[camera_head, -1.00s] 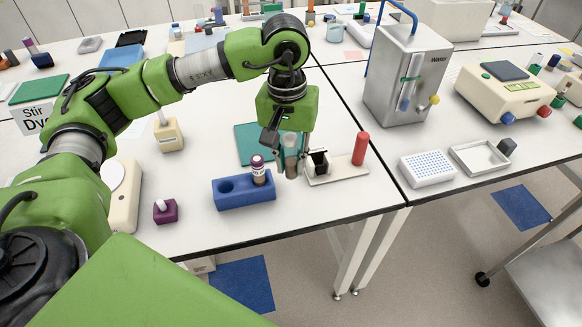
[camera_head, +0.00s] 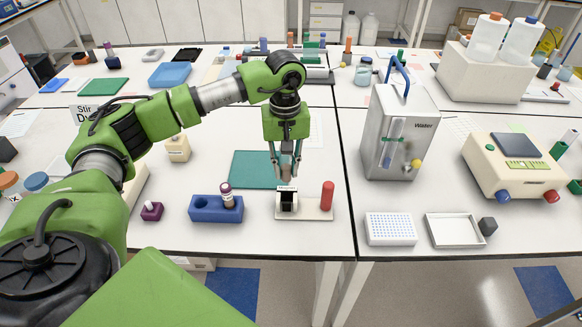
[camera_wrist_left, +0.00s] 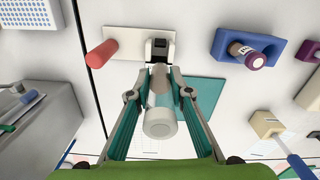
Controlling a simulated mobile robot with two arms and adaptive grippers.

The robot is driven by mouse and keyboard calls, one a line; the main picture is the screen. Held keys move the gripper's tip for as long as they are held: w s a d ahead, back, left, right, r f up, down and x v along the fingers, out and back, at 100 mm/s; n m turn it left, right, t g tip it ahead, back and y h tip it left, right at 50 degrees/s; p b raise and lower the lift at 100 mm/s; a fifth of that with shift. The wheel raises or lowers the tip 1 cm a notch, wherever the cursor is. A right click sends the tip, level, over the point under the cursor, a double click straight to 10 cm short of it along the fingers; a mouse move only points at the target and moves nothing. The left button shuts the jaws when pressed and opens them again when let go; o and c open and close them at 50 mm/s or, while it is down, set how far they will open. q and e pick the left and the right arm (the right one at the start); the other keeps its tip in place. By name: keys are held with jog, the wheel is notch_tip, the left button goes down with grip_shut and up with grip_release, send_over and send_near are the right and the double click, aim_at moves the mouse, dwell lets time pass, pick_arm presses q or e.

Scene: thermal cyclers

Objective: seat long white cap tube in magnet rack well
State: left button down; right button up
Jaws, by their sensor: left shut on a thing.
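My left gripper (camera_head: 285,172) is shut on the long white cap tube, pointing down just behind or above the magnet rack. In the left wrist view the clear tube (camera_wrist_left: 159,98) lies between the fingers, its pale cap (camera_wrist_left: 160,125) toward the camera. The magnet rack is a small black and white block (camera_head: 287,201) on a pale base plate (camera_head: 308,213); it also shows in the wrist view (camera_wrist_left: 160,48). The tube's far end points at the block. I cannot tell whether it touches the well, which is hidden. My right gripper is not in view.
A red cylinder (camera_head: 327,195) stands on the base plate, right of the block. A blue rack (camera_head: 205,211) holds a purple-capped tube (camera_head: 227,198) to the left. A teal mat (camera_head: 254,168) lies behind. A steel water unit (camera_head: 398,135) stands to the right.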

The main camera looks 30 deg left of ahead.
aim_at(287, 183)
pick_arm(q)
jog(key=shift+a, duration=0.1)
jog(key=shift+d+f+b, duration=0.2)
jog(key=shift+b, duration=0.25)
jog(key=shift+f+b, duration=0.6)
jog(key=shift+f, duration=0.15)
notch_tip(287, 183, down, 4)
jog(key=b, duration=0.3)
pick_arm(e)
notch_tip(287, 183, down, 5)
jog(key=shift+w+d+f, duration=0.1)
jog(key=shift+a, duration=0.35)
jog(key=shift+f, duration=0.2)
pick_arm(q)
jog(key=shift+b, duration=0.3)
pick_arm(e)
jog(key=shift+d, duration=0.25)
pick_arm(q)
jog(key=shift+b, duration=0.3)
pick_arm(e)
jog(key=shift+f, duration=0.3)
